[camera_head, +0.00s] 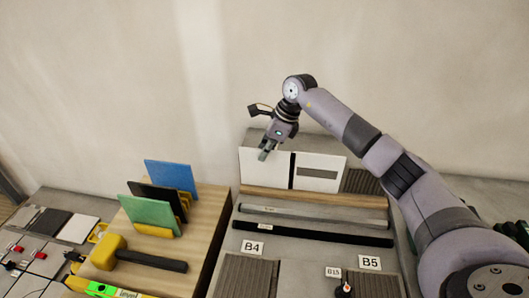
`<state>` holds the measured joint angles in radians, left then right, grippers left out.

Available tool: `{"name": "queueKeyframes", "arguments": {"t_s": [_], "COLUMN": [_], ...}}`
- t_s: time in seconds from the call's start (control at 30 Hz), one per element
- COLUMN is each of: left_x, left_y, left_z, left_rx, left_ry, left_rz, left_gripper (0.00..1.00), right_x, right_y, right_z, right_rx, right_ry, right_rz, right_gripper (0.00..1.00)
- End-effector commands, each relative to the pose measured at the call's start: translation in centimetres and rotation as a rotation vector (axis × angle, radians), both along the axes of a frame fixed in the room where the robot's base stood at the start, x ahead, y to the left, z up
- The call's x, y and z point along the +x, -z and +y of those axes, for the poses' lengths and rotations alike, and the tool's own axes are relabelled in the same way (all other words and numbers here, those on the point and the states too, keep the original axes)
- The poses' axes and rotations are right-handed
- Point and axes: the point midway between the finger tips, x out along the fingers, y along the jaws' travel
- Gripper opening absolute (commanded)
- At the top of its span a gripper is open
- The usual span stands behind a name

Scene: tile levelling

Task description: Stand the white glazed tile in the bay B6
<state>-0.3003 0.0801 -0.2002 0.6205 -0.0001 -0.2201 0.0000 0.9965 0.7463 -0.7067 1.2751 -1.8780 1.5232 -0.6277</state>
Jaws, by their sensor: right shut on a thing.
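My right gripper (265,152) reaches in from the right and points down at the back of the bench. It is shut on a white tile (258,170), with its fingertips at the tile's upper part. The white tile stands upright beside another white panel with a grey band (317,182); a dark gap lies between them. Whether the tile touches the surface below cannot be told. Labels B4, B5 and B15 are readable; no B6 label is seen. My left gripper is not in view.
Blue (171,177), black and green (150,213) tiles stand in a yellow rack on a wooden board. A yellow mallet (108,252) lies in front. Two long bars (310,233) lie before the white tile. Ribbed dark pads (246,275) lie nearer. Flat tiles (76,228) lie at left.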

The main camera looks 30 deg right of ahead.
Motion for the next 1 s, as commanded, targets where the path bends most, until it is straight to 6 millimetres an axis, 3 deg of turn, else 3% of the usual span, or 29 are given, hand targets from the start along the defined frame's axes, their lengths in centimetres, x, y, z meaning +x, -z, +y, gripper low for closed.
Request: {"name": "queueKeyframes", "arguments": {"t_s": [0.07, 0.1, 0.43, 0.77, 1.0], "left_x": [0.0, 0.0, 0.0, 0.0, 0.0], "left_y": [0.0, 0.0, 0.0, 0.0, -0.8], "left_z": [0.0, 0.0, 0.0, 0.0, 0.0], "left_rx": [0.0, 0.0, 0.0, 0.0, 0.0], "left_ry": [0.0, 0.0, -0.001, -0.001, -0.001], "left_rz": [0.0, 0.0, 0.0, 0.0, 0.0], "left_gripper": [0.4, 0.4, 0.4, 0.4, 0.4], "right_x": [0.0, 0.0, 0.0, 0.0, 0.0], "right_y": [0.1, 0.1, 0.1, 0.1, -1.1], "right_z": [-0.1, -0.1, -0.2, -0.1, -0.1], "right_rx": [-0.002, -0.002, -0.003, -0.003, -0.002], "right_ry": [0.003, 0.003, 0.003, 0.002, 0.002], "right_rz": [0.0, 0.0, 0.0, 0.002, 0.0], "right_gripper": [0.0, 0.07, 0.29, 0.3, 0.3]}}
